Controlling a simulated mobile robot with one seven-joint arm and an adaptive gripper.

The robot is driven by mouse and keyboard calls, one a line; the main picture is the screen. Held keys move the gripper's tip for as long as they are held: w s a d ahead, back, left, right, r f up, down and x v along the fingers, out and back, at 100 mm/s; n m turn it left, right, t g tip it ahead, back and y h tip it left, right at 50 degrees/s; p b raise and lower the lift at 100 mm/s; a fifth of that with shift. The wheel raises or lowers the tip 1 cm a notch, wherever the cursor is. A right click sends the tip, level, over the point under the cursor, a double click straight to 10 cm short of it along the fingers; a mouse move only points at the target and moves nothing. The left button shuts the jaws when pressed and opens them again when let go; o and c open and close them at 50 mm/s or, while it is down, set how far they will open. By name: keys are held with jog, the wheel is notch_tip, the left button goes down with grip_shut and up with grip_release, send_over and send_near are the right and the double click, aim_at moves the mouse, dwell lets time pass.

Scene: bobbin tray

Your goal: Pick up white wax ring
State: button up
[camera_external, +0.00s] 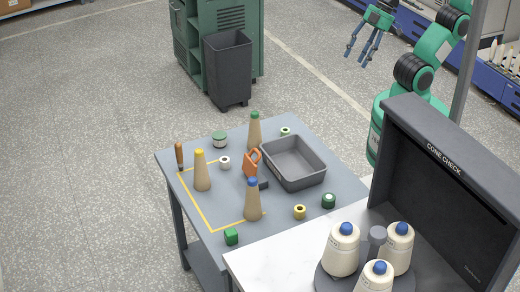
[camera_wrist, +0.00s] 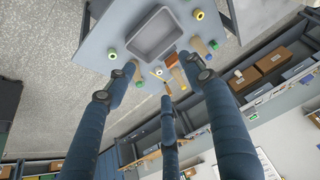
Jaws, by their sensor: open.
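The white wax ring (camera_external: 224,162) is a small pale ring with a dark hole on the grey table, between the yellow-topped cone (camera_external: 202,171) and the green-and-white round container (camera_external: 219,139). My gripper (camera_external: 358,57) is high at the upper right, beyond the table and well apart from the ring. Its long blue fingers are spread and empty. In the wrist view the open gripper (camera_wrist: 160,74) frames part of the table and the tray.
Green-topped (camera_external: 254,131) and blue-topped (camera_external: 253,200) cones stand nearby. A yellow ring (camera_external: 300,212) and green spool (camera_external: 328,201) lie at the front right. A dark cone-check panel (camera_external: 440,200) rises at the right.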

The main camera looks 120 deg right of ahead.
jog(key=m+g+p, duration=0.4)
jog(key=g+p, duration=0.2)
send_over(225, 163)
jog(key=d, duration=0.2)
notch_tip(225, 163, down, 30)
jog(key=shift+s+a+r, duration=0.1)
jog(key=shift+s+r, duration=0.1)
jog(key=shift+s, duration=0.1)
jog(key=shift+f+b, duration=1)
jog(key=shift+f, duration=3.25)
